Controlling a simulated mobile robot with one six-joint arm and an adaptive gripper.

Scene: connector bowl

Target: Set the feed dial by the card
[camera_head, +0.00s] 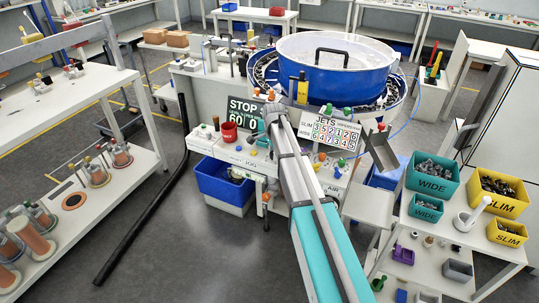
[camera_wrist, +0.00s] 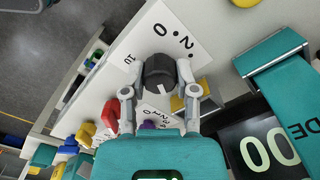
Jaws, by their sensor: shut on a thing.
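The feed dial (camera_wrist: 160,70) is a dark grey knob with a pale pointer mark, seen in the wrist view on a white plate (camera_wrist: 182,35) with black numbers. My gripper (camera_wrist: 157,84) is shut on it, one finger on each side. Part of the scale is hidden by the knob and fingers. In the head view the card (camera_head: 332,133) is white, headed JETS, with a SLIM row and coloured numbers, on the machine front right of my arm. My arm hides the dial there.
A dark screen (camera_head: 243,111) reading STOP stands left of my arm; a blue bowl feeder (camera_head: 330,80) stands behind. Teal WIDE (camera_head: 432,184) and yellow SLIM (camera_head: 495,203) bins stand right.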

